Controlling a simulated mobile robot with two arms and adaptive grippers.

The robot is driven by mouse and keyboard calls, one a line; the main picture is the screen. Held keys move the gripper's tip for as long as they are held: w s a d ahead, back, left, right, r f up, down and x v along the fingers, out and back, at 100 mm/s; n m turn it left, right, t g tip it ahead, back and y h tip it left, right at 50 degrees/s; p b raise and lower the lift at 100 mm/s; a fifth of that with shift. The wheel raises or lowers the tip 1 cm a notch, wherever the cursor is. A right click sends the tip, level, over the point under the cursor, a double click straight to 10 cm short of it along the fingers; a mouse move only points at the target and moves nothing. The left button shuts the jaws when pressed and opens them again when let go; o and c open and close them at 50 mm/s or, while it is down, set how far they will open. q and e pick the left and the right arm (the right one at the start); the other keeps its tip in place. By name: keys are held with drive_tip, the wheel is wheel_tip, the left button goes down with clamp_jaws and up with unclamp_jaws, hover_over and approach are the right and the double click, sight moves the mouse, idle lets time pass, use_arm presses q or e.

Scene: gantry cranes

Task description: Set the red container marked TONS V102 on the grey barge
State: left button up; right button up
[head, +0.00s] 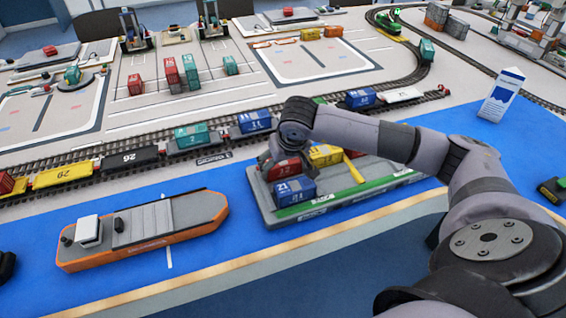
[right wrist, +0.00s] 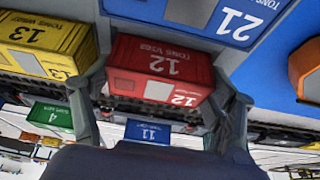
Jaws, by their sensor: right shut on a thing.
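The red container (right wrist: 160,72), upside down in the right wrist view, bears the number 12 and small lettering that looks like TONS V102. It also shows in the head view (head: 288,168), partly hidden by my arm. My right gripper (right wrist: 162,100) has a finger on each side of it and is shut on it; it also shows in the head view (head: 272,158). The container is over the grey platform with a green edge (head: 375,186); I cannot tell whether it touches it. A barge with a grey deck and orange hull (head: 190,228) lies to the left. My left gripper is not in view.
A blue container marked 21 (head: 295,191) stands close in front of the red one, and a yellow container (head: 325,155) beside it. A train with a blue container (head: 255,121) runs behind. The barge's middle deck (head: 143,224) is clear. A white sign (head: 502,95) stands at right.

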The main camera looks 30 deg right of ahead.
drive_tip(key=shift+f, duration=0.2)
drive_tip(key=o, duration=1.2)
drive_tip(key=shift+r, duration=0.1)
drive_tip(key=shift+r, duration=0.1)
drive_tip(key=shift+r, duration=0.25)
drive_tip(key=v, duration=1.1)
drive_tip(key=shift+s+a+r, duration=0.1)
drive_tip(key=shift+s+r, duration=0.15)
drive_tip(key=shift+s, duration=0.05)
